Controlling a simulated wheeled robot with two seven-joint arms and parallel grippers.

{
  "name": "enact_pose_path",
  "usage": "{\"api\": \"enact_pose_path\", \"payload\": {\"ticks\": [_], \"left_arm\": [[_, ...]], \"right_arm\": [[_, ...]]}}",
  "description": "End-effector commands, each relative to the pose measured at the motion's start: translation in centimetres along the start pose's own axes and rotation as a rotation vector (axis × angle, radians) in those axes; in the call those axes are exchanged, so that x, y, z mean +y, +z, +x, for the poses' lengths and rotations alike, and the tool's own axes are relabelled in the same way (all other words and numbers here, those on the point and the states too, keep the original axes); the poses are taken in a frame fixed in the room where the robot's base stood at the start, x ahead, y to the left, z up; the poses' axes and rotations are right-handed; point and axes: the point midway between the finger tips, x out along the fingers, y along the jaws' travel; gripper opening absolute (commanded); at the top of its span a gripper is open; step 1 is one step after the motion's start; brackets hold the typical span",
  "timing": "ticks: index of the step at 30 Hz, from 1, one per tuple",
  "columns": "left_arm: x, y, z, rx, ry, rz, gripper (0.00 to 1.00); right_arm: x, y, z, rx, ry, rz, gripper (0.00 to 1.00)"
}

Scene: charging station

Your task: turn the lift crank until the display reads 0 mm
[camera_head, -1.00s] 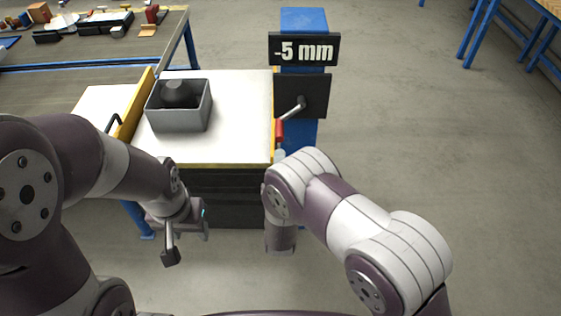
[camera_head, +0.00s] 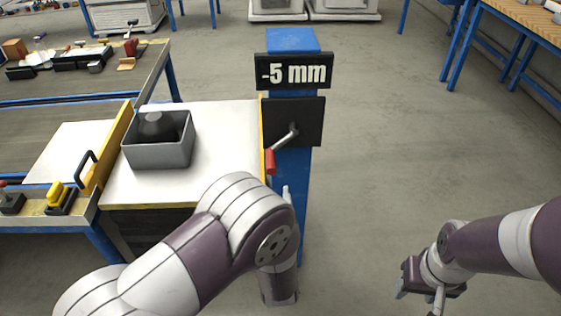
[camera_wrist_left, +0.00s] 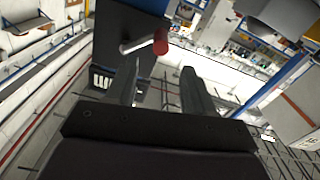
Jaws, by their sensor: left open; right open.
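The display (camera_head: 293,72) reads -5 mm on top of a blue lift column (camera_head: 291,215). The lift crank (camera_head: 285,140) comes out of a dark plate (camera_head: 309,112); its arm slants down to the left to a red handle (camera_head: 270,161). In the left wrist view the red handle (camera_wrist_left: 160,42) lies just beyond the fingertips of my open left gripper (camera_wrist_left: 163,68), and no grip on it shows. In the head view my left arm bends up below the crank and mostly hides its gripper. My right gripper (camera_head: 430,286) is open and empty at lower right, away from the crank.
A white-topped cabinet (camera_head: 215,150) with a grey bin (camera_head: 157,158) stands left of the column. A yellow board (camera_head: 113,150) borders it. A workbench with tools (camera_head: 75,88) is farther left. Floor right of the column (camera_head: 390,170) is clear.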

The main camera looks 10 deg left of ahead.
Motion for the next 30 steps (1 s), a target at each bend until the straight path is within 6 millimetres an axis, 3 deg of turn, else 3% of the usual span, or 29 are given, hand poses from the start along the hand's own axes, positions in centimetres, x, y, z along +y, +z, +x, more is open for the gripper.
{"api": "enact_pose_path", "payload": {"ticks": [13, 18, 26, 30], "left_arm": [[-0.2, 0.3, 10.2, -0.002, -0.002, 0.001, 0.53], [-0.1, 0.1, 11.8, -0.002, 0.000, 0.002, 0.53], [0.0, 0.1, 12.0, -0.004, 0.001, 0.002, 0.53], [0.0, 0.1, 12.0, -0.004, 0.001, 0.002, 0.10]], "right_arm": [[-0.1, 0.1, 1.9, 0.003, -0.001, 0.000, 0.53], [-0.1, 0.1, 2.1, 0.003, -0.001, -0.001, 0.53], [-0.1, 0.1, 2.0, 0.003, -0.002, -0.001, 0.53], [-0.1, 0.1, 2.0, 0.003, -0.002, -0.001, 0.53]]}}
